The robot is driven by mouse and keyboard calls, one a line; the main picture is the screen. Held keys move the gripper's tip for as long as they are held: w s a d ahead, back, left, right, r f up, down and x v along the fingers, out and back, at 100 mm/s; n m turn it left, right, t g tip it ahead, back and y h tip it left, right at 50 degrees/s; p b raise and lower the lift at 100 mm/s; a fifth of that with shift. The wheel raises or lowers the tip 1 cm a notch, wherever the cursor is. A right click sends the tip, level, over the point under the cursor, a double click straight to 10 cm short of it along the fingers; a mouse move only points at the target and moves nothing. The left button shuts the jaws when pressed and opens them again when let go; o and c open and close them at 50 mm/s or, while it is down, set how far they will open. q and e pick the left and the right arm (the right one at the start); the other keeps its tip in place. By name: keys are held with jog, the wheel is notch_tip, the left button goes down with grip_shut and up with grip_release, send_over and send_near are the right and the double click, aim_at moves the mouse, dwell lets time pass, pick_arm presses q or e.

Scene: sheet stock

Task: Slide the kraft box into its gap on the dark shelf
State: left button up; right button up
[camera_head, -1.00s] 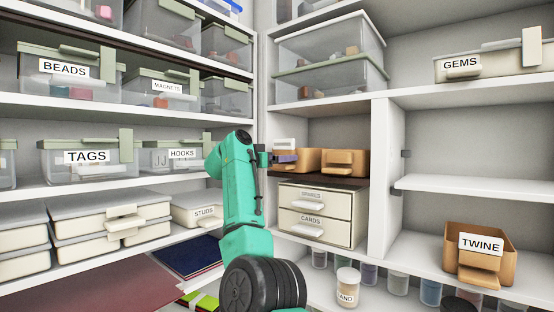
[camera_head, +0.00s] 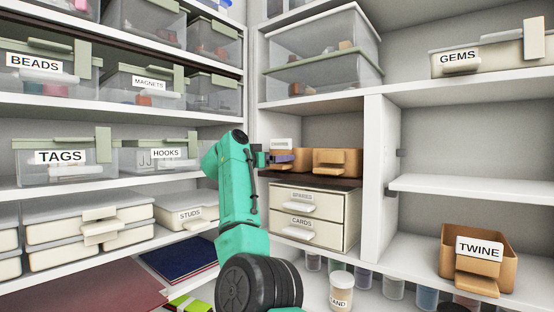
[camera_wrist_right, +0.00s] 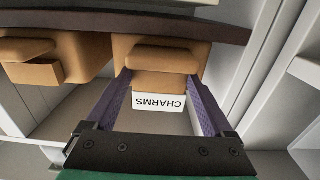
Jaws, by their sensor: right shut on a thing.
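The kraft box (camera_head: 290,165) labelled CHARMS is at the left end of the dark shelf (camera_head: 318,180), left of another kraft box (camera_head: 338,161). In the right wrist view the picture is inverted, and the CHARMS box (camera_wrist_right: 182,56) shows its handle and its white label (camera_wrist_right: 158,103). My right gripper (camera_head: 270,159) is shut on this box at its front; its purple fingers (camera_wrist_right: 158,85) stand on either side of the handle and label. The box's rear and its depth on the shelf are hidden. My left gripper is not in view.
A cream drawer unit (camera_head: 311,216) stands below the dark shelf. A white upright (camera_head: 377,180) bounds the bay on the right. Clear bins (camera_head: 320,60) sit above. Side shelves at left hold labelled boxes. A TWINE box (camera_head: 478,262) is at lower right.

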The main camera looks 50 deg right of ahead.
jog(key=shift+a+r, duration=0.15)
jog(key=shift+a, duration=0.3)
jog(key=o, duration=1.2)
jog(key=shift+d+f, duration=0.2)
jog(key=shift+d, duration=0.05)
jog(key=shift+a, duration=0.1)
jog(key=shift+a+b, duration=2.55)
jog(key=shift+a, duration=1.95)
